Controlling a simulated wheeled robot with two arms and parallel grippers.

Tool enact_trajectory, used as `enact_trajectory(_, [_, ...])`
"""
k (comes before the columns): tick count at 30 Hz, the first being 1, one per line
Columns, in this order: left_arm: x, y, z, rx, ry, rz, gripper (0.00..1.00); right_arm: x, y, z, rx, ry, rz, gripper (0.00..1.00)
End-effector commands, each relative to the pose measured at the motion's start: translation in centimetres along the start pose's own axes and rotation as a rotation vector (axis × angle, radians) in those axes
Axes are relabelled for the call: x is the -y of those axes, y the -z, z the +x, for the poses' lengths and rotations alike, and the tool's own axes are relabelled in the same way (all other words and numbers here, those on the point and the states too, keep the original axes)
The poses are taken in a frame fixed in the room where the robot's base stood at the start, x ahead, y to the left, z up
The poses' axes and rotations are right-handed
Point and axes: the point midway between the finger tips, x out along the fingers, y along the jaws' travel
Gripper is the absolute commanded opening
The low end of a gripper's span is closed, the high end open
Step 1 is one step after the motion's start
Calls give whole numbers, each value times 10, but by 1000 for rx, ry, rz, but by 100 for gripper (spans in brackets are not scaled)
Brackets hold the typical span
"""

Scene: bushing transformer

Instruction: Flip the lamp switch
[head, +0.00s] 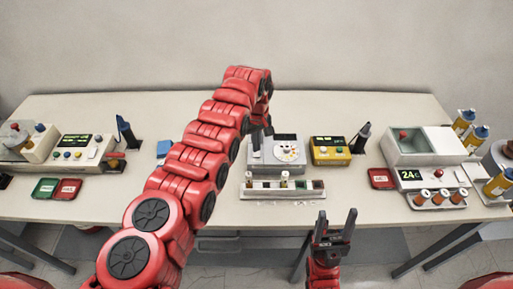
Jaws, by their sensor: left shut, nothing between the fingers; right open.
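No part is clearly recognizable as the lamp switch at this size. A grey device with a round white dial (289,151) stands mid-table, its left part hidden by my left arm. A yellow box with small buttons (330,151) stands just right of it. My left arm reaches across the table, and its dark gripper (258,138) points down at the left side of the grey device, shut and empty. Whether it touches the device I cannot tell. My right gripper (334,231) is open and empty, pointing up in front of the table's front edge.
A rack with several compartments (283,194) lies before the grey device. A white machine (78,146) stands at left, near green (46,188) and red trays (67,189). An open grey box (406,150) and a "24" display unit (436,198) stand at right. Bare tabletop (345,205) shows front-centre.

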Motion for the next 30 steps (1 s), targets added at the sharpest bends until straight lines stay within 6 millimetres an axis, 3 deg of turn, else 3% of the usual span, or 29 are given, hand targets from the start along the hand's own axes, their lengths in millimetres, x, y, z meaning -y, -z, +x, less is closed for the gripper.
enact_trajectory(7, [0,0,-25,-2,-2,0,0,-1,2,15,0,0,0,61])
enact_trajectory(15, [0,0,-45,-2,-2,0,0,-1,3,17,0,0,0,61])
enact_trajectory(30, [0,0,-46,-2,-2,0,0,-1,3,17,0,0,0,61])
